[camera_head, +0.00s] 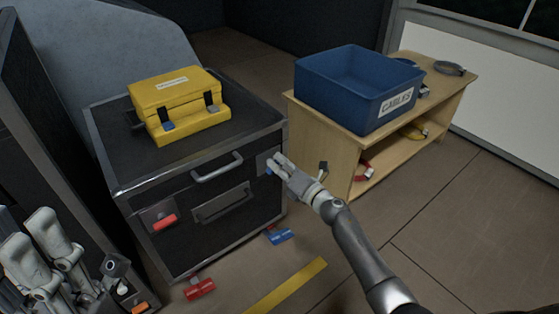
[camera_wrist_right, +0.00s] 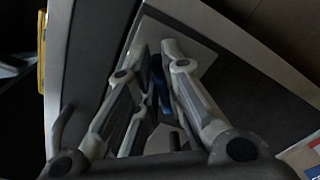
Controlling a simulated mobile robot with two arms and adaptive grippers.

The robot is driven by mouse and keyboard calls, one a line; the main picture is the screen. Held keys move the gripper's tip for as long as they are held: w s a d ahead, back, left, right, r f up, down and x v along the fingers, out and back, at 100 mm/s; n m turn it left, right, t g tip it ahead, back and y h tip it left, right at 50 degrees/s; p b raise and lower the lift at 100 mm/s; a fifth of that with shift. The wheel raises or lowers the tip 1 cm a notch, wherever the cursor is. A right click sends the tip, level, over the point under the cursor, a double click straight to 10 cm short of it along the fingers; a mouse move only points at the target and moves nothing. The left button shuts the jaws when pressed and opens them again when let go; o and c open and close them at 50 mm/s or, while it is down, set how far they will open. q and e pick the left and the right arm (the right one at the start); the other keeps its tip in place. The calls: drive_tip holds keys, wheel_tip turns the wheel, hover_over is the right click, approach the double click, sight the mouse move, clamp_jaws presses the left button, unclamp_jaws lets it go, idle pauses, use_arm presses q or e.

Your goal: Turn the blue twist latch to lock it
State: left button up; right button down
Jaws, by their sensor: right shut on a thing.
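The blue twist latch (camera_head: 268,171) is on a light plate at the right end of the dark case's front (camera_head: 180,235). Only a small blue bit shows beside my fingertips. My right gripper (camera_head: 275,165) reaches it from the right and is shut on it. In the right wrist view the blue latch (camera_wrist_right: 157,72) shows as a thin strip between the fingers of my right gripper (camera_wrist_right: 160,55), with the light plate behind. The latch's exact angle is hidden. My left gripper (camera_head: 45,240) is at the lower left, away from the case; its fingertips are unclear.
A red latch (camera_head: 164,222) is at the front's left end, with handles (camera_head: 217,169) between. A yellow box (camera_head: 178,95) sits on the case. A blue CABLES bin (camera_head: 345,95) stands on a wooden shelf (camera_head: 325,150) close right. Red (camera_head: 200,289) and blue (camera_head: 279,235) tags lie below.

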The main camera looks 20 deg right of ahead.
drive_tip(key=shift+w+d+f+m+p, duration=0.15)
drive_tip(key=shift+m+p, duration=0.5)
drive_tip(key=shift+m, duration=1.25)
drive_tip(key=shift+w+d+m+p, duration=0.1)
drive_tip(key=shift+m+p, duration=0.55)
drive_tip(key=shift+m, duration=1.25)
drive_tip(key=c, duration=1.6)
unclamp_jaws()
drive_tip(key=shift+o, duration=0.3)
drive_tip(key=shift+f, duration=0.15)
drive_tip(key=shift+s+f, duration=0.15)
